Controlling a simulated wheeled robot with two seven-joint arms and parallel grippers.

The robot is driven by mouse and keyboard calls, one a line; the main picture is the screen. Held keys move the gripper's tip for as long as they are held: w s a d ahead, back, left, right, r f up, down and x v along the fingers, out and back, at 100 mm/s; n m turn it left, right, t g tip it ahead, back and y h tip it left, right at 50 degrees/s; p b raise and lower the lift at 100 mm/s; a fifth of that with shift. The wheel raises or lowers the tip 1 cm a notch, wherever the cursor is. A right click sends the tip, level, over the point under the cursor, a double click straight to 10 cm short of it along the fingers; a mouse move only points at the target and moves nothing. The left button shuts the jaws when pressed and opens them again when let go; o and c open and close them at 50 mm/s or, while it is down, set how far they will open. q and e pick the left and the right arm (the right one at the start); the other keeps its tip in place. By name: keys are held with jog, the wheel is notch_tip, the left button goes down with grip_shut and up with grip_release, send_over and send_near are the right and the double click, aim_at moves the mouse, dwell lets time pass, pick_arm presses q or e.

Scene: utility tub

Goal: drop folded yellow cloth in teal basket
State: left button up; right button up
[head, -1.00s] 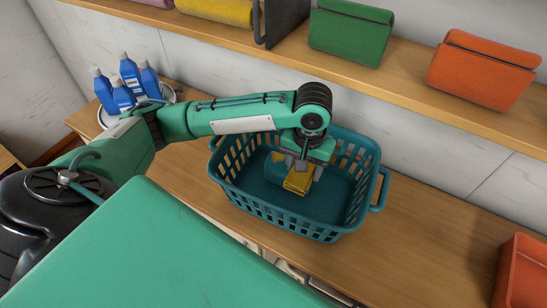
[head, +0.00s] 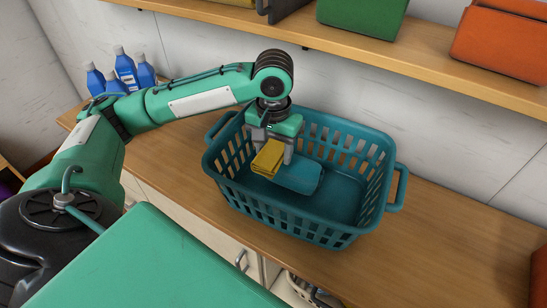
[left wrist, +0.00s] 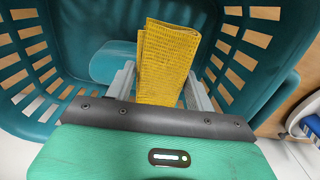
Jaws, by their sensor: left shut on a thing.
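The folded yellow cloth (head: 267,158) is held between the fingers of my left gripper (head: 271,152), inside the upper part of the teal basket (head: 290,216). In the left wrist view the yellow cloth (left wrist: 166,62) sits between the two grey fingers, with the basket wall (left wrist: 250,45) around it. My right gripper is not in view.
The basket stands on a wooden counter (head: 440,250). Blue bottles (head: 125,68) stand at the back left.

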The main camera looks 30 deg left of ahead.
pick_arm(q)
jog(key=shift+d+f, duration=0.1)
jog(key=shift+f, duration=0.05)
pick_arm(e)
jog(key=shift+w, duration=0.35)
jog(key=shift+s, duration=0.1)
pick_arm(q)
jog(key=shift+f+p, duration=0.5)
jog(key=shift+f, duration=0.05)
jog(key=o, duration=1)
jog(key=shift+c, duration=0.2)
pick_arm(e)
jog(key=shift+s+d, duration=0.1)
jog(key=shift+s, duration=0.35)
